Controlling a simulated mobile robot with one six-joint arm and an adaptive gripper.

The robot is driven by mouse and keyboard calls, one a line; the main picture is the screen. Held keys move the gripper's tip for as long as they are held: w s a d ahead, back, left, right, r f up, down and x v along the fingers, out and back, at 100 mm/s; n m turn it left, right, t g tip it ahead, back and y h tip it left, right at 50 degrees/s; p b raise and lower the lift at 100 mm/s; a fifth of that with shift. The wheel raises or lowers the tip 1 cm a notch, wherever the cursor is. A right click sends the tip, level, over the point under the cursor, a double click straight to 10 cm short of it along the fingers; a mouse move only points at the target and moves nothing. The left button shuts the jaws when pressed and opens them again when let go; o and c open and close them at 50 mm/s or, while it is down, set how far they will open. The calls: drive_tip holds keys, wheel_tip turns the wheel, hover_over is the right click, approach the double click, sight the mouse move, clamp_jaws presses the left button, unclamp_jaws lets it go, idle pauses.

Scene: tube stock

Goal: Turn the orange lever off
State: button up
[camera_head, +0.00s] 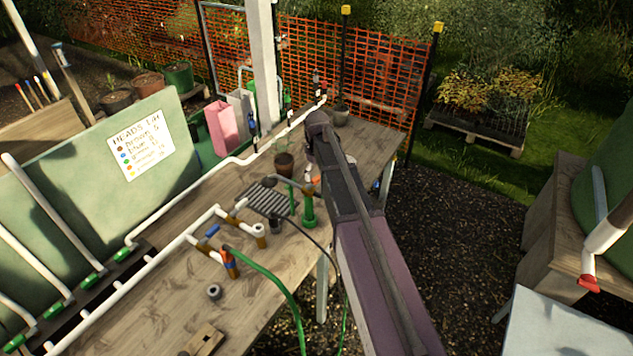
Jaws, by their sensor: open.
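A small orange piece (316,181), which looks like a lever, shows at the top of a green standing fitting (308,208) on the wooden bench, just left of my arm. A second orange piece (227,257) sits on a pipe end nearer the front. I cannot tell which one is the task's lever, nor how either is turned. My arm reaches from the lower right up over the bench's right edge. Its far end is above the back half of the bench, close to the green fitting. My gripper's fingers are hidden behind the arm.
White pipes cross the wooden bench (250,315). A blue lever (213,230) is on one pipe branch. A green hose (278,282) runs off the front edge. A black grate (265,198) and a pot (284,164) stand near the fitting. Orange mesh fence (375,70) lies behind.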

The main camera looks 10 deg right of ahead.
drive_tip(key=shift+f+b, duration=0.6)
drive_tip(key=shift+f, duration=0.25)
drive_tip(key=c, duration=1.2)
